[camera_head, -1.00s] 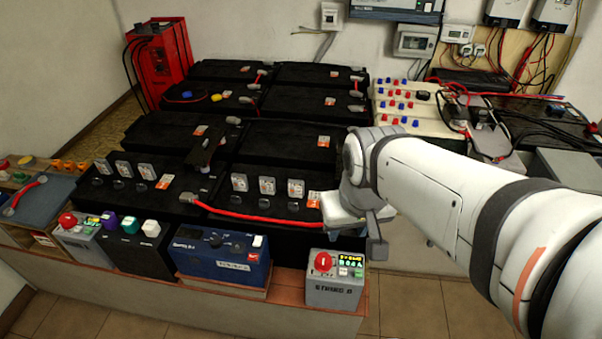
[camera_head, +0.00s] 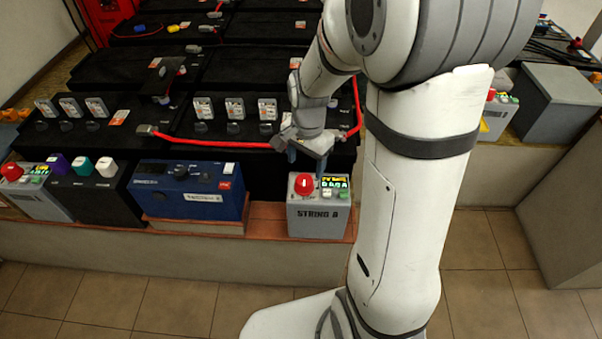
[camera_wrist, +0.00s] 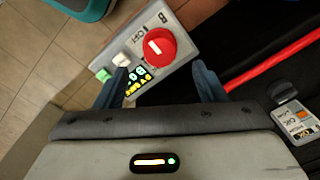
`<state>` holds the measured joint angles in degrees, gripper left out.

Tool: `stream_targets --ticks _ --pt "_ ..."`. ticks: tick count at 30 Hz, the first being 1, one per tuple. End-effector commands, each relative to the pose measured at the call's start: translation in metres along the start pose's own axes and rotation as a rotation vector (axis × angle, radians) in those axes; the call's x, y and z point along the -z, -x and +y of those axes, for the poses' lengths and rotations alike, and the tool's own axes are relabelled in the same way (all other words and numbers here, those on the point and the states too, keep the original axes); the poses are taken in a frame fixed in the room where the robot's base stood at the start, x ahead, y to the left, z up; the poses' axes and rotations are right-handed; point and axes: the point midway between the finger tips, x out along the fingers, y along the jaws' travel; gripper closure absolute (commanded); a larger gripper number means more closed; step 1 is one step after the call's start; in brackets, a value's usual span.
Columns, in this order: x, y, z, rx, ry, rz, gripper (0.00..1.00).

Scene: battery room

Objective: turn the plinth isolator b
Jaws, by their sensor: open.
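The isolator is a red round knob (camera_head: 304,184) with a pale bar on its face, on top of a grey box (camera_head: 318,221) marked "STRING B". The box stands on the low plinth's front ledge. In the wrist view the red knob (camera_wrist: 159,47) lies beyond the fingertips, on the box top beside a lit yellow-green display (camera_wrist: 140,82) and green and white buttons. My gripper (camera_head: 305,163) hangs just above and behind the box in the head view. It is open and empty; its two dark fingers (camera_wrist: 160,85) show apart in the wrist view, with the knob ahead between them.
A blue unit (camera_head: 190,192) stands left of the box, and a black box with coloured switches (camera_head: 92,190) farther left. A red cable (camera_head: 215,143) runs across the black batteries behind. Tiled floor (camera_head: 180,295) in front is clear.

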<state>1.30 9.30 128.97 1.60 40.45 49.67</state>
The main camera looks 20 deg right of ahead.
Motion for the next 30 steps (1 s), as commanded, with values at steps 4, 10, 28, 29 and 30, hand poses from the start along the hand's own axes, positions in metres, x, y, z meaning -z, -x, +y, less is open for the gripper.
stream_targets --ticks 4,10,28,29,30 --pt "-0.001 -0.028 0.001 -0.002 0.002 -0.002 0.36" --pt "-0.001 -0.054 0.001 -0.001 0.004 -0.001 0.36" --pt "-0.001 -0.061 0.000 0.001 0.006 0.001 0.52" --pt "-0.002 -0.061 0.000 0.001 0.006 0.001 0.55" --pt "-0.002 -0.061 0.000 0.001 0.006 0.001 0.58"
